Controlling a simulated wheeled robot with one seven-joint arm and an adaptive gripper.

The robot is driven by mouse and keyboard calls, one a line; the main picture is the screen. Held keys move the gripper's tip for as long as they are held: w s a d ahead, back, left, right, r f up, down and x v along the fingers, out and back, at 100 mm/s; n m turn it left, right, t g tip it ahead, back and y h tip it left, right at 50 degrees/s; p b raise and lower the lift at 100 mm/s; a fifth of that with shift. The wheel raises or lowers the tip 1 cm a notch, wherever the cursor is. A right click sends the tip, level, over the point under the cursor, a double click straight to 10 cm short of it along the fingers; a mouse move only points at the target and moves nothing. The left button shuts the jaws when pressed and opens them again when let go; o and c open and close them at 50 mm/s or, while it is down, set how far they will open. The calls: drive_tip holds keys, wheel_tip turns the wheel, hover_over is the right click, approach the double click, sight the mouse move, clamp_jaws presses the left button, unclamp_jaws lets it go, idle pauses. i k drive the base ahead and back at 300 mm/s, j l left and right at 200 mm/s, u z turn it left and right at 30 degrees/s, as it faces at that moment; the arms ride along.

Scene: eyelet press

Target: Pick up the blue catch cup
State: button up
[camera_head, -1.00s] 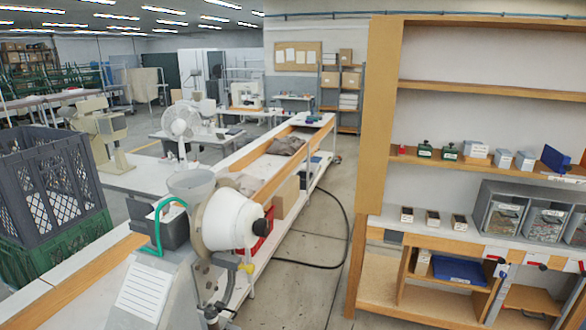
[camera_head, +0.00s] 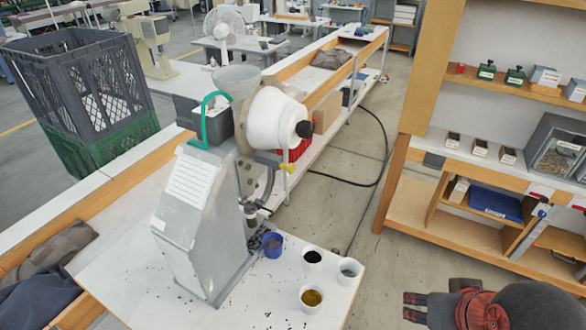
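The blue catch cup (camera_head: 272,245) stands upright on the white tabletop beside the base of the grey eyelet press (camera_head: 205,225), to its right. Small dark bits lie on the table around the cup. My gripper (camera_head: 411,307) is at the lower right, over the floor beyond the table's right edge, well apart from the cup. Its two dark, red-banded fingers point left with a gap between them and nothing held.
Three white cups stand right of the blue one: one with dark contents (camera_head: 312,257), one greyish (camera_head: 348,271), one yellowish (camera_head: 311,298). A wooden shelf unit (camera_head: 420,205) stands at right. A crate (camera_head: 140,95) is at left.

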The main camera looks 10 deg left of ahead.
sight(272, 243)
drive_tip(key=l+u, duration=0.45)
drive_tip(key=l, duration=0.15)
drive_tip(key=i+l+u, duration=0.3)
drive_tip(key=u, duration=0.15)
drive_tip(key=i+l+u, duration=0.2)
drive_tip(key=l+u, duration=0.2)
drive_tip(key=l, duration=0.2)
drive_tip(key=i+l+u, duration=0.1)
drive_tip(key=l+u, duration=0.75)
drive_tip(key=l, duration=0.2)
drive_tip(key=l+u, duration=0.45)
drive_tip(key=l, duration=0.15)
drive_tip(key=i+l+u, duration=0.25)
drive_tip(key=l+u, duration=0.2)
drive_tip(key=i+l+u, duration=0.15)
drive_tip(key=l+u, duration=0.3)
drive_tip(key=l, duration=0.2)
drive_tip(key=i+l+u, duration=0.1)
drive_tip(key=l+u, duration=0.35)
drive_tip(key=l, duration=0.15)
drive_tip(key=l+u, duration=0.45)
drive_tip(key=l, duration=0.15)
drive_tip(key=k+l+u, duration=0.15)
drive_tip(key=l+u, duration=0.3)
drive_tip(key=l, duration=0.15)
drive_tip(key=k+l+u, duration=0.2)
drive_tip(key=l+u, duration=0.15)
drive_tip(key=k+l+u, duration=0.5)
drive_tip(key=l+u, duration=0.15)
